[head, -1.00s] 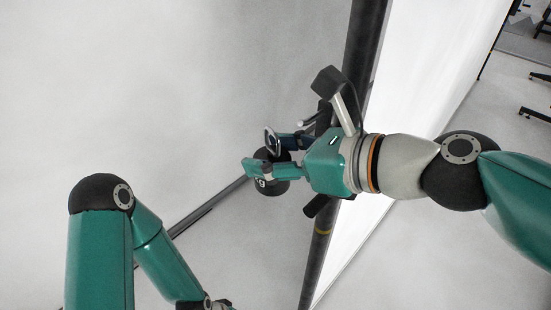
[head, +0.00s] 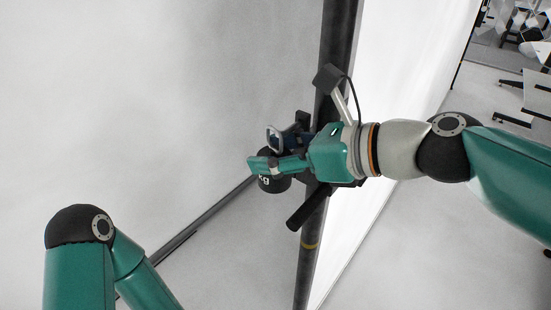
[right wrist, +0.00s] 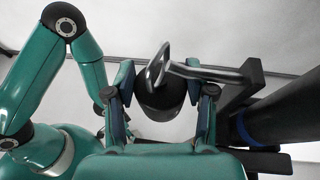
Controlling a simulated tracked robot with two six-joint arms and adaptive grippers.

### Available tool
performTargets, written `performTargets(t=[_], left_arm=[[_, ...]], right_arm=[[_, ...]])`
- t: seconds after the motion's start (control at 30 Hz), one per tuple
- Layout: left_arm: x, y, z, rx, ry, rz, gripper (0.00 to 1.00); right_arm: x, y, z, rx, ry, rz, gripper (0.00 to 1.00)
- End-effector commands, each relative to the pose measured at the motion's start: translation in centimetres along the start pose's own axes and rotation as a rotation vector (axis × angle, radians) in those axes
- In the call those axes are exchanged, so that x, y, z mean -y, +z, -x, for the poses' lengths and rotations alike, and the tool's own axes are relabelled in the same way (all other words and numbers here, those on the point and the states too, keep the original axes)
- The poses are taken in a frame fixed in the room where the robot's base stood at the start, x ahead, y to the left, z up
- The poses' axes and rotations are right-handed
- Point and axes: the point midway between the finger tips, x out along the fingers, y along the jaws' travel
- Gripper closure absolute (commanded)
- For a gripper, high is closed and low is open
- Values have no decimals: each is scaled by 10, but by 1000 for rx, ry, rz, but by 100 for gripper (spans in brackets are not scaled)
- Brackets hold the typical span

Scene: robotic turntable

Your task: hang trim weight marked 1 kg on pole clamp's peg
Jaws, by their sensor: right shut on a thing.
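The trim weight (head: 272,184) is black and round, with white lettering of which "kg" reads; the number is hidden. My right gripper (head: 265,152) is shut on it beside the pole. In the right wrist view the weight (right wrist: 160,95) sits between the two fingers, with its metal ring (right wrist: 157,66) on top. The clamp's grey peg (right wrist: 215,73) runs from the clamp (right wrist: 250,82) on the right to the ring and overlaps it in the picture. I cannot tell whether it passes through. In the head view the gripper hides the peg. My left gripper is out of view.
The dark pole (head: 338,45) stands just behind my right gripper and also shows in the right wrist view (right wrist: 285,112). A dark handle-like part (head: 308,207) juts out below the gripper. A pale wall lies at left, with open floor below. Furniture (head: 525,90) is far right.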

Motion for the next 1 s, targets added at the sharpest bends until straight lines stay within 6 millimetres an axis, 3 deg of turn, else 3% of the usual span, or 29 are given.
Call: performTargets(t=[0.1,0.5,1.0], left_arm=[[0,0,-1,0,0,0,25],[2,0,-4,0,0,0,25],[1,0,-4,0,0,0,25]], right_arm=[[10,6,4,16,-14,4,100],[27,0,5,15,-16,3,100],[33,-9,2,6,-16,-1,100]])
